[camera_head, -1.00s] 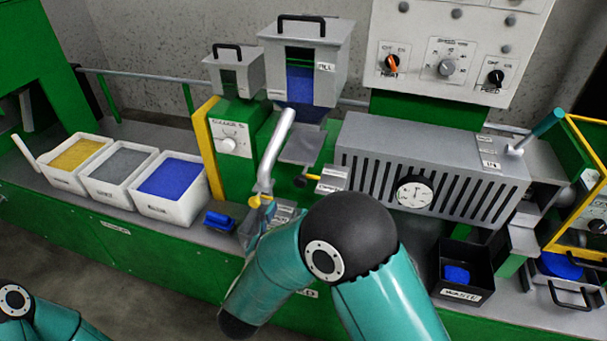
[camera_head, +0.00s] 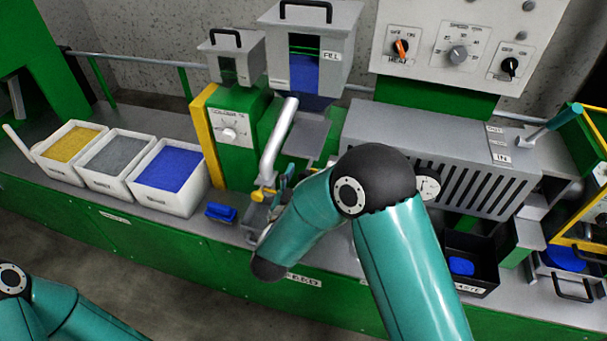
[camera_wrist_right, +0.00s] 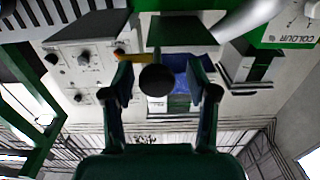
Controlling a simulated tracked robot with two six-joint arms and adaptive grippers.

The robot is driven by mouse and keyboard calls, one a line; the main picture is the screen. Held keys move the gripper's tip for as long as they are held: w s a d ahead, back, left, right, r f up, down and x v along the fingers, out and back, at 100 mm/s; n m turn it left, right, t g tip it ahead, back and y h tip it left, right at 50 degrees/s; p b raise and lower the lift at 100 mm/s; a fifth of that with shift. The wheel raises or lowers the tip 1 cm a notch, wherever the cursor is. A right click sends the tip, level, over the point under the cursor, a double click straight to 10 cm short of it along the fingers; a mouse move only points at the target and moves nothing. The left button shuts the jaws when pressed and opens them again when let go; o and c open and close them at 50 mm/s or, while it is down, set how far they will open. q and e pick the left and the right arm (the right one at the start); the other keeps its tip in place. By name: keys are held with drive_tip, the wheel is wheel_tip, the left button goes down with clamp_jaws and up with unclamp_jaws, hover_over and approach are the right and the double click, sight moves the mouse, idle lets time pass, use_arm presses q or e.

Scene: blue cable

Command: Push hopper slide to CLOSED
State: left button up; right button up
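The hopper slide (camera_head: 307,137) is a flat grey plate below the main hopper (camera_head: 318,72) with blue pellets. In the right wrist view, the slide shows as a dark plate (camera_wrist_right: 183,31), with a rod running to a round black knob (camera_wrist_right: 157,78). My right gripper (camera_wrist_right: 162,92) is open, its fingers on either side of the knob; I cannot tell if they touch it. In the head view, my right gripper (camera_head: 277,186) is partly hidden by my arm, which also hides the knob and slide labels. My left gripper is out of view.
A grey slanted pipe (camera_head: 280,136) stands just left of the slide. The slotted barrel cover (camera_head: 440,150) is to the right. White bins (camera_head: 168,178) and a small blue scoop (camera_head: 221,212) lie left. A black waste box (camera_head: 470,262) stands at right.

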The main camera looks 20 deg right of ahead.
sight(312, 158)
drive_tip(key=shift+d, duration=0.1)
clamp_jaws()
drive_tip(key=shift+w+d+f+b, duration=0.1)
drive_tip(key=shift+w+d+b, duration=0.15)
drive_tip(key=shift+b, duration=0.05)
drive_tip(key=b+x, duration=0.2)
drive_tip(key=x, duration=0.2)
drive_tip(key=shift+w+d, duration=0.25)
drive_tip(key=shift+w, duration=0.1)
drive_tip(key=shift+w+d, duration=0.15)
drive_tip(key=shift+w, duration=0.15)
drive_tip(key=shift+r, duration=0.25)
drive_tip(key=shift+c, duration=1.3)
unclamp_jaws()
drive_tip(key=o, duration=0.3)
drive_tip(key=shift+w+f, duration=0.15)
